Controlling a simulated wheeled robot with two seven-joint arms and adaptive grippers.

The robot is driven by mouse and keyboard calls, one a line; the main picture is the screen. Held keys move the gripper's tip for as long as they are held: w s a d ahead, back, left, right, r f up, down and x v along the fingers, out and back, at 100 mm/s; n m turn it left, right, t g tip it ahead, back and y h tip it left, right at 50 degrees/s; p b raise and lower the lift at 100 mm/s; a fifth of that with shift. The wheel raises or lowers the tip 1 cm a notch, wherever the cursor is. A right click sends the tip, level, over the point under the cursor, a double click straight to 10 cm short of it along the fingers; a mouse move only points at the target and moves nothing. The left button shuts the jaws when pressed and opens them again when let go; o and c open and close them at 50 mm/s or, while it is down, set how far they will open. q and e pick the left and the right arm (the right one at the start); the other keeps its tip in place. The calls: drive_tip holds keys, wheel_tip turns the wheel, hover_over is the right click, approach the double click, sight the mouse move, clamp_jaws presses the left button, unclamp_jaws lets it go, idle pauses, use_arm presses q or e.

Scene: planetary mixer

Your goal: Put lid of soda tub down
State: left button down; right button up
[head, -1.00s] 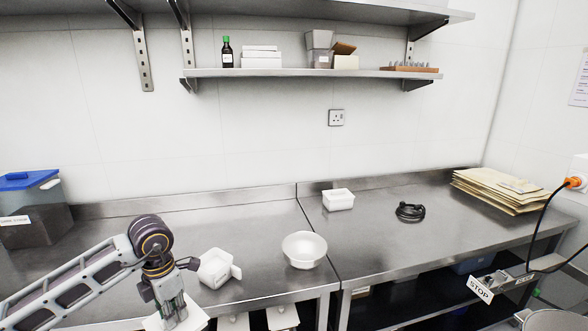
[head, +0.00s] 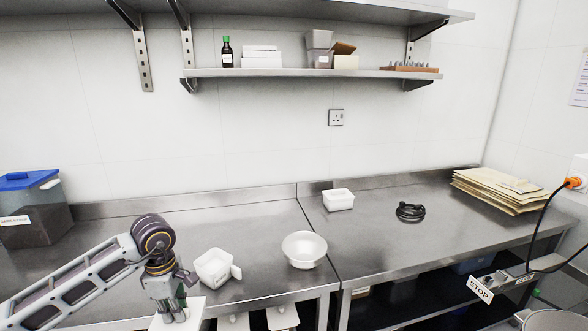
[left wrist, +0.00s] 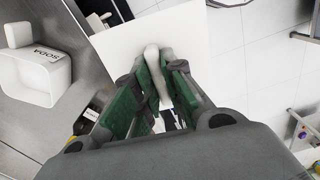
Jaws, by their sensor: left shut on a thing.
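The soda tub (head: 211,270) is a small white open tub on the left steel counter. It also shows in the left wrist view (left wrist: 32,76), with SODA printed on it. My left gripper (head: 173,316) is in front and to the left of the tub, pointing down. It is shut on the white grip of the lid (left wrist: 207,38), a flat white square plate. In the head view the lid (head: 194,308) shows below the fingers, partly hidden and cut by the frame's bottom edge. In the wrist view it is apart from the tub, partly over the floor. My right gripper is out of view.
A white bowl (head: 304,250) stands right of the tub, near the counter's front edge. A blue-lidded bin (head: 34,214) stands far left. A small white container (head: 338,200) and black coiled cable (head: 410,212) sit on the right counter. Bare steel lies behind the tub.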

sight(187, 320)
use_arm(q)
drive_tip(key=m, duration=0.4)
drive_tip(key=shift+w+f+m, duration=0.3)
drive_tip(key=shift+f, duration=0.1)
drive_tip(key=m, duration=0.1)
drive_tip(key=f+m, duration=0.1)
drive_tip(key=m, duration=0.2)
drive_tip(key=shift+w+f+m, duration=0.15)
drive_tip(key=shift+w+m, duration=0.1)
drive_tip(key=shift+m, duration=0.05)
drive_tip(key=m, duration=0.1)
drive_tip(key=f+m, duration=0.1)
drive_tip(key=m, duration=0.1)
drive_tip(key=f+m, duration=0.1)
drive_tip(key=shift+w+d+m, duration=0.15)
drive_tip(key=shift+w+m, duration=0.1)
drive_tip(key=shift+m, duration=0.15)
drive_tip(key=f+m, duration=0.1)
drive_tip(key=d+f+m, duration=0.1)
drive_tip(key=m, duration=0.1)
drive_tip(key=shift+w+f+m, duration=0.1)
drive_tip(key=shift+f+m, duration=0.15)
drive_tip(key=shift+m, duration=0.05)
drive_tip(key=s+d+f+m, duration=0.1)
drive_tip(key=d+f, duration=0.5)
drive_tip(key=shift+s+d+m, duration=0.15)
drive_tip(key=shift+s+m, duration=0.15)
drive_tip(key=shift+s, duration=0.1)
